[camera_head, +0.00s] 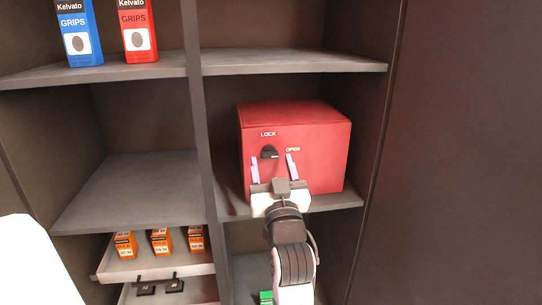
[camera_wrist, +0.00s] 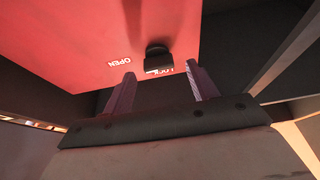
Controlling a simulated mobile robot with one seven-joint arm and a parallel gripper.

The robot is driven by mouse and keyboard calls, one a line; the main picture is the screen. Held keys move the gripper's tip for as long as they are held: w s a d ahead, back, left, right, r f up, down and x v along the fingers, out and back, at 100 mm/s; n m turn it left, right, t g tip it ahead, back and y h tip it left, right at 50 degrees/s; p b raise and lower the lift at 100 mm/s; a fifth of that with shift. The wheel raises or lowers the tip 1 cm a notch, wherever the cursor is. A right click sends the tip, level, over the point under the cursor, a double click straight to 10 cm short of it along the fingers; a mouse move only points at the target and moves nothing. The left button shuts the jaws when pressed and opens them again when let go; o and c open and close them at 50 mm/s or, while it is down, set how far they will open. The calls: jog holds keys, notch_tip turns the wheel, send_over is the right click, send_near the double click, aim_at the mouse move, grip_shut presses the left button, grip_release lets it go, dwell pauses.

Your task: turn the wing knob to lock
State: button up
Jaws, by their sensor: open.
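The red box (camera_head: 325,150) stands on a middle shelf, with white LOCK and OPEN labels on its front. The black wing knob (camera_head: 269,152) sits below LOCK and left of OPEN. Its wing appears to point right, toward the OPEN side. In the wrist view the knob (camera_wrist: 157,55) sticks out from the red face (camera_wrist: 80,40), with the labels upside down. My gripper (camera_head: 272,161) is open and empty in front of the box, its pale fingers on either side of the knob. In the wrist view the fingertips (camera_wrist: 160,74) are spread and show no contact with it.
The shelf (camera_head: 345,200) carries the box, with an upright divider (camera_head: 197,110) to its left and a dark side panel (camera_head: 385,110) to its right. Blue (camera_head: 79,30) and red (camera_head: 137,28) grips cartons stand above left. Orange boxes (camera_head: 160,242) sit in a lower tray.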

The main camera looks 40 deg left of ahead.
aim_at(270, 154)
jog(key=shift+x, duration=1.2)
jog(key=shift+f, duration=0.1)
jog(key=c, duration=1)
